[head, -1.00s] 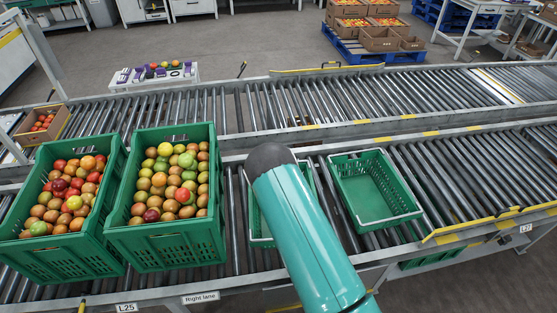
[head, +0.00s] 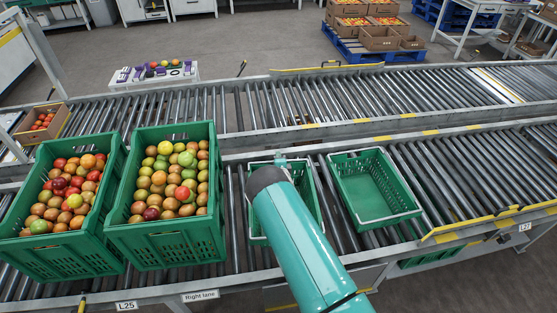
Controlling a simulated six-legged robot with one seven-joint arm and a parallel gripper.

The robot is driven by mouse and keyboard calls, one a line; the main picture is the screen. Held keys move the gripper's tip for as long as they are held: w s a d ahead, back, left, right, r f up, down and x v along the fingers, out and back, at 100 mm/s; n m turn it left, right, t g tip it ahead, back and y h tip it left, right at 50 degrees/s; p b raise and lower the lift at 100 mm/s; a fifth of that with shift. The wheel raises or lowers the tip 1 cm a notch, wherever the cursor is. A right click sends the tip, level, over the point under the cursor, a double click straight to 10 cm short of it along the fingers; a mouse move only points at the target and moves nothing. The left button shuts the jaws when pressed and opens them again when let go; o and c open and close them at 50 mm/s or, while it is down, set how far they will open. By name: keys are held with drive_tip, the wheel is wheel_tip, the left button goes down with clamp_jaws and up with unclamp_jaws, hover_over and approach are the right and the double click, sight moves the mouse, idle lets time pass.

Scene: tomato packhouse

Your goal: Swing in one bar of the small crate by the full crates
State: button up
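The small green crate by the full crates (head: 312,205) stands on the near roller lane, just right of the two full crates. My teal arm crosses it and hides much of its inside and near side. A pale bar shows along its lower left edge; how its other bar sits is hidden. A small teal and grey part of my arm shows over its far rim. My gripper itself is hidden behind the arm, so its fingers do not show.
Two large green crates full of tomatoes, one at the far left (head: 70,262) and one nearer (head: 170,250), stand left of it. A second small green crate (head: 372,214), empty with pale bars at its rim, stands close on the right. Yellow-edged rails (head: 470,232) bound the lane.

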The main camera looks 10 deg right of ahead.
drive_tip(key=shift+c, duration=0.5)
clamp_jaws()
drive_tip(key=shift+r+t, duration=0.1)
drive_tip(key=shift+t, duration=0.3)
drive_tip(key=shift+r, duration=0.1)
drive_tip(key=shift+s+r+t+h, duration=0.15)
drive_tip(key=shift+r+t, duration=0.55)
drive_tip(key=shift+t, duration=0.65)
drive_tip(key=shift+s+r+t+h, duration=0.15)
drive_tip(key=shift+r+t, duration=0.5)
drive_tip(key=shift+t, duration=0.7)
